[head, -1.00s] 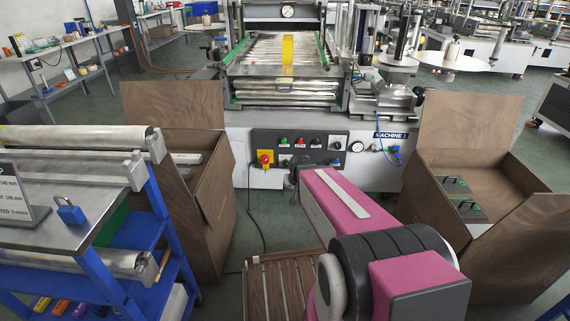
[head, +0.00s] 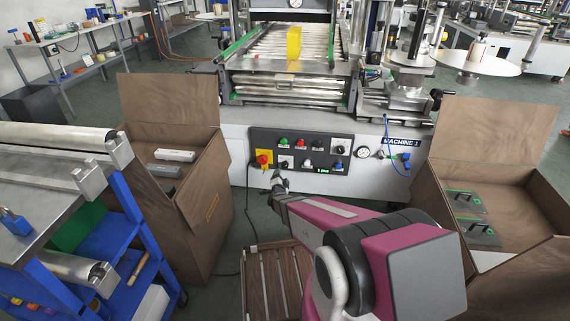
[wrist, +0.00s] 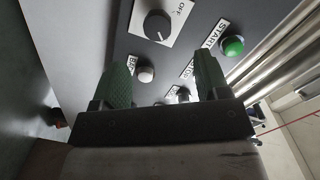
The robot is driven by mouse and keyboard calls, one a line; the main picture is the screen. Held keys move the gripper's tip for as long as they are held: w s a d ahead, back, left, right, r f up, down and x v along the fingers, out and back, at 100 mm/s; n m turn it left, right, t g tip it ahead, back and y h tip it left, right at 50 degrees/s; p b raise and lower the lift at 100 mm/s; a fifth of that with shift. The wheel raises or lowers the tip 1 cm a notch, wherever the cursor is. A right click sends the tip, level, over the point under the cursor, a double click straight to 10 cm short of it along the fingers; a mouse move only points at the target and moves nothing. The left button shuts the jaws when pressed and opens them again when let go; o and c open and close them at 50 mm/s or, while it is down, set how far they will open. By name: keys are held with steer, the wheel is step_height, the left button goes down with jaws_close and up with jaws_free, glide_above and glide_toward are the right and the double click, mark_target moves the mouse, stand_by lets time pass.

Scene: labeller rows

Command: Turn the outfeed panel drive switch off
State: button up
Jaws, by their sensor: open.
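The control panel (head: 328,154) is on the front of the machine. A black rotary knob on a white plate marked OFF (wrist: 157,25) shows at the top of the wrist view, pointer angle unclear. It seems to be the lower-left knob (head: 284,162) in the head view. Another black knob on a white plate (head: 341,146) is at the panel's upper right. My gripper (wrist: 162,65) is open and empty, its green fingers spread before the panel and apart from the OFF knob. In the head view my gripper (head: 279,182) is small, just below the panel.
A green START button (wrist: 233,46) and a pale button (wrist: 146,74) sit near the knob. A red emergency button (head: 263,159) is on the panel's left. Open brown boxes stand left (head: 205,190) and right (head: 515,200). A slatted wooden platform (head: 268,280) lies below.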

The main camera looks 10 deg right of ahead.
mark_target(285, 166)
steer(key=shift+m+h, duration=0.4)
steer(key=shift+h, duration=0.1)
steer(key=x, duration=1.1)
steer(key=shift+d+f, duration=0.15)
steer(key=c, duration=0.9)
